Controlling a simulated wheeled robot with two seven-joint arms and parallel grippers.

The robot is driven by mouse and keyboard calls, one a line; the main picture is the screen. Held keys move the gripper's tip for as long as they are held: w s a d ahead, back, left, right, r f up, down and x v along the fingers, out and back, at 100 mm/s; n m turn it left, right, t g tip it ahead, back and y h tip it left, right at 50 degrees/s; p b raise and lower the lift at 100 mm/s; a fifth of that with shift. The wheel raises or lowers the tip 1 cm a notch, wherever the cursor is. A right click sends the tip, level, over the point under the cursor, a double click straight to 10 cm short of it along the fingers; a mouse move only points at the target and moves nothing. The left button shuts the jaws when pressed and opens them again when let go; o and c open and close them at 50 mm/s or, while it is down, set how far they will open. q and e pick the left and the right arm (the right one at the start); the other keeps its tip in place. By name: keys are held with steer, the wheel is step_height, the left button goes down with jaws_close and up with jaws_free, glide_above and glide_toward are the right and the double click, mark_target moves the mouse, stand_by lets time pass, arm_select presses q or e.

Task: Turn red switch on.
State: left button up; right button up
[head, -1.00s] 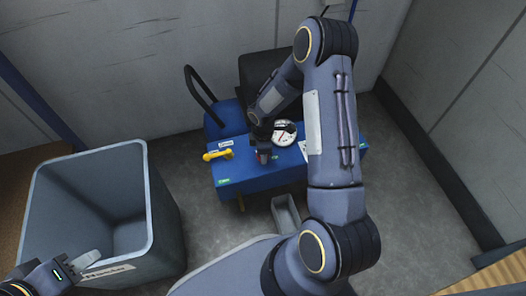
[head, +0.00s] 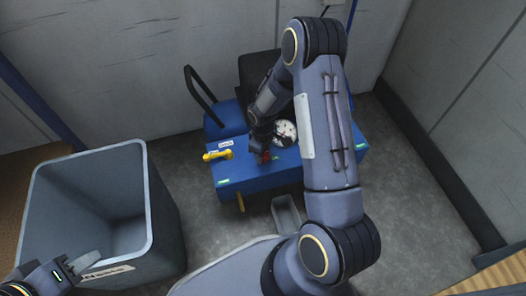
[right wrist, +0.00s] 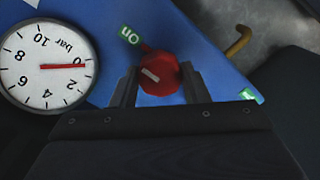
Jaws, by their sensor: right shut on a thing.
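The red switch (head: 265,157) is a round knob on top of the blue box (head: 240,172). In the right wrist view the red switch (right wrist: 160,75) has a short white mark on its face and a small red part near a green "on" label (right wrist: 129,36). My right gripper (right wrist: 159,85) has one finger on each side of the knob and is shut on it. In the head view my right gripper (head: 262,148) partly hides the knob. My left gripper (head: 85,262) is at the lower left over the bin's near edge, away from the box; its fingers are unclear.
A white round gauge (right wrist: 45,65) with its red needle at 0 is beside the switch. A yellow handle (head: 217,155) is on the box's left part. A large grey bin (head: 150,200) stands at the left. Grey walls are behind and to the right.

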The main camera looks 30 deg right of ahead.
stand_by(0.4)
steer(key=o, duration=1)
step_height(320, 180, up, 8)
steer(key=p, duration=0.3)
steer(key=shift+f, duration=0.1)
